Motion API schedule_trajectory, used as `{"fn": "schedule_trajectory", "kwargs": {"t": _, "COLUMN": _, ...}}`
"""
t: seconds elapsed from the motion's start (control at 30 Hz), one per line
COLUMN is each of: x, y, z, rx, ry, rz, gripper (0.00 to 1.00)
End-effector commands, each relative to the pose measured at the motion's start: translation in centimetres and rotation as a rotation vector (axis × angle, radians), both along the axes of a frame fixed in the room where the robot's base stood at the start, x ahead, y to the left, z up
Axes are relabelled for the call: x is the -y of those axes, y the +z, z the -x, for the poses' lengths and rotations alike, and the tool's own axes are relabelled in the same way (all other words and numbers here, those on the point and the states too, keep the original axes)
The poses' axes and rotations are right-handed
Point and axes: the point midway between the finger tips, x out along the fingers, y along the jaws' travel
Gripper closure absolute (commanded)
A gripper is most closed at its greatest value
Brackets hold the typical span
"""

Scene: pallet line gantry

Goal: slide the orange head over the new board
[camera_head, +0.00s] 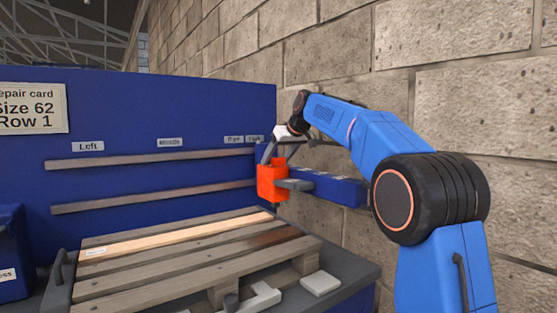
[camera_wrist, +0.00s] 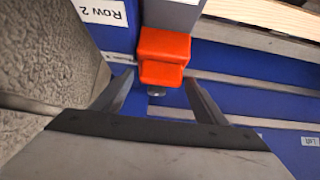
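The orange head (camera_head: 272,181) sits at the left end of a blue rail (camera_head: 328,187) with a grey arm under it, right of the pallet. It also shows in the wrist view (camera_wrist: 164,57). A small grey knob (camera_wrist: 157,91) sticks out of it toward me. My gripper (camera_head: 279,150) is at the head's top; in the wrist view its fingers (camera_wrist: 160,98) are spread with the knob between them, touching neither visibly. The new board (camera_head: 185,238), pale and clean, lies across the pallet among darker boards, left of the head; a pale board also shows in the wrist view (camera_wrist: 265,14).
The pallet (camera_head: 150,272) lies on a dark table. A blue back panel (camera_head: 180,110) carries two wooden rails, position labels including Left and Middle, and a repair card (camera_head: 32,108) reading Size 62, Row 1. A stone wall (camera_head: 470,90) stands close on the right. A blue bin (camera_head: 12,250) is at left.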

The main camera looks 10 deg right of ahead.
Motion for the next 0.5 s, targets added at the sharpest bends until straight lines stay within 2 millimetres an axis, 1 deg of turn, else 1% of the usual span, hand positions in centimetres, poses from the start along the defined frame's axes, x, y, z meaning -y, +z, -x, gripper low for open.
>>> {"fn": "schedule_trajectory", "kwargs": {"t": 0.3, "x": 0.1, "y": 0.0, "z": 0.2, "rx": -0.004, "ry": 0.0, "rz": 0.002, "gripper": 0.34}}
{"fn": "schedule_trajectory", "kwargs": {"t": 0.37, "x": 0.3, "y": 0.3, "z": 0.5, "rx": -0.004, "ry": 0.0, "rz": 0.002, "gripper": 0.34}}
{"fn": "schedule_trajectory", "kwargs": {"t": 0.5, "x": 0.8, "y": 1.6, "z": 1.7, "rx": -0.002, "ry": -0.001, "rz": 0.002, "gripper": 0.34}}
